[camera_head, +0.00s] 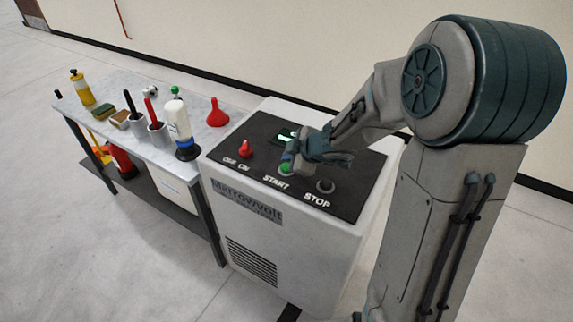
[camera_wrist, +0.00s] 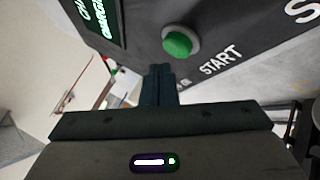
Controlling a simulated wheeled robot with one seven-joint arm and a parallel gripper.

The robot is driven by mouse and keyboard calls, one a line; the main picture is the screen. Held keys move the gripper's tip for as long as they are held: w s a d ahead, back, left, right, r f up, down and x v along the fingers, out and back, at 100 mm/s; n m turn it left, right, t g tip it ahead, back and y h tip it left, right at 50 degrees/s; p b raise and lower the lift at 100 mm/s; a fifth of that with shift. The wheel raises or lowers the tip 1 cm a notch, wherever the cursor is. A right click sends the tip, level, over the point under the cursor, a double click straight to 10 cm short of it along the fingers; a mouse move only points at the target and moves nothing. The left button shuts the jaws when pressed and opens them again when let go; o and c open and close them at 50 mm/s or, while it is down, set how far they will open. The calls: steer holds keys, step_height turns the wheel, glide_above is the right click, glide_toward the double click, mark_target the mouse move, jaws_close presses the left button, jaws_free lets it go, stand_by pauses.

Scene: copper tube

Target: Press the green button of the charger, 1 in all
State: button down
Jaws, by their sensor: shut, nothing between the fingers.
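The charger (camera_head: 232,215) is a white cabinet with a black sloped top panel. Its green button (camera_head: 285,168) sits above the word START and shows partly beside my gripper. In the wrist view the green button (camera_wrist: 178,44) stands in a pale ring, clear of the fingers. My gripper (camera_head: 292,150) is shut and empty, close over the panel by the button. In the wrist view the shut fingertips (camera_wrist: 158,70) point at the panel, just below and left of the button. A gap or touch with the panel cannot be told.
A red knob (camera_head: 245,149) is left of the green button, and a dark STOP button (camera_head: 325,186) is right. A lit green display (camera_head: 285,136) lies behind. A table (camera_head: 150,150) with bottles, brushes and a red funnel (camera_head: 217,112) stands left. The floor in front is clear.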

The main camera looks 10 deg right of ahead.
steer(key=shift+r+p, duration=2.45)
steer(key=shift+p, duration=0.05)
steer(key=shift+f, duration=0.1)
steer(key=s+d+r+m+h, duration=0.8)
steer(key=d+r+m, duration=0.1)
steer(key=d, duration=0.1)
steer(key=s+a+m+g+y, duration=0.2)
steer(key=s+a+m+g, duration=0.2)
steer(key=s, duration=1.3)
steer(key=m, duration=0.2)
steer(key=shift+s+r+m+y, duration=0.15)
steer(key=shift+r+m+y, duration=0.05)
steer(key=shift+m+y, duration=0.2)
